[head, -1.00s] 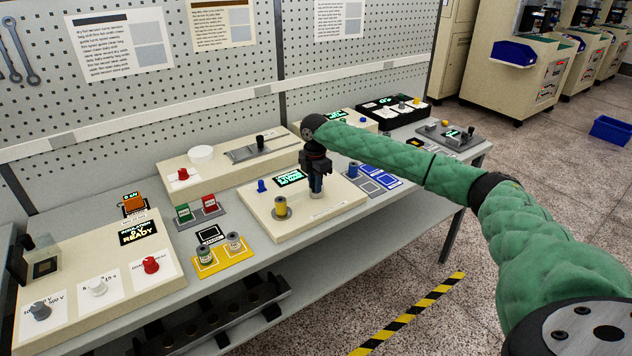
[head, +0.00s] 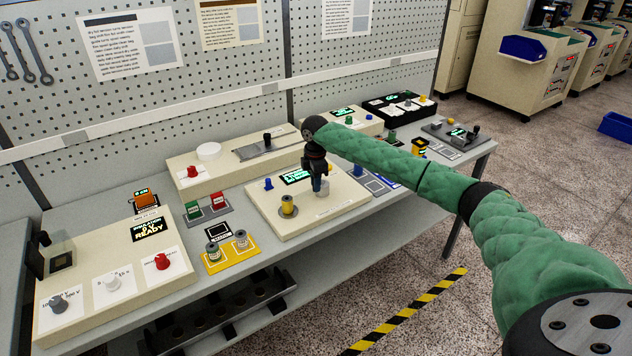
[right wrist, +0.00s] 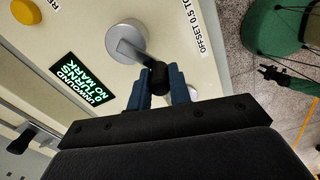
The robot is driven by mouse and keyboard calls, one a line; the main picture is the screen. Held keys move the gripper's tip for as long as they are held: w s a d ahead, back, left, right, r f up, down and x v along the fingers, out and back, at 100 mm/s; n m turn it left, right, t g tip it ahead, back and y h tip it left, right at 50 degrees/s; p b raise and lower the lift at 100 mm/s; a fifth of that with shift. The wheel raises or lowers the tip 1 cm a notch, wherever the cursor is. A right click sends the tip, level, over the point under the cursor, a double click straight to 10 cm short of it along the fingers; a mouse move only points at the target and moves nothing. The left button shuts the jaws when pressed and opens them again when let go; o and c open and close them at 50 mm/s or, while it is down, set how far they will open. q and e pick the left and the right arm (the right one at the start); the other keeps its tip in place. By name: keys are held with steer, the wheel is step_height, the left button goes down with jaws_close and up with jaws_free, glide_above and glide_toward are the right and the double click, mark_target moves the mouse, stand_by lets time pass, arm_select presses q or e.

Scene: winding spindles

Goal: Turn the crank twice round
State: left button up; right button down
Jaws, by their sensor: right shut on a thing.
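My right gripper (head: 320,187) reaches down onto the cream winding panel (head: 265,222) in the middle of the bench. In the right wrist view its blue fingers (right wrist: 163,85) are shut on the black knob (right wrist: 157,76) of the crank. The crank's grey arm runs from that knob up-left to a round grey hub (right wrist: 125,42). A yellow spindle (head: 289,205) stands on the panel left of the gripper. In the head view the gripper mostly hides the crank.
A blue knob (head: 268,184) stands on the panel by the display. A yellow tray (head: 231,262) with two spools lies left of the panel.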

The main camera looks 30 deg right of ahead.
steer(key=c, duration=1.3)
jaws_free()
arm_select(q)
steer(key=shift+w, duration=0.1)
arm_select(e)
steer(key=shift+r+b, duration=0.4)
steer(key=shift+r, duration=0.15)
step_height(320, 180, up, 5)
steer(key=shift+r+b, duration=0.2)
steer(key=shift+b, duration=0.9)
arm_select(q)
steer(key=w+d+r, duration=0.2)
steer(key=w+r, duration=0.2)
steer(key=shift+d+r, duration=0.15)
steer(key=shift+d, duration=0.1)
arm_select(e)
steer(key=shift+r, duration=0.65)
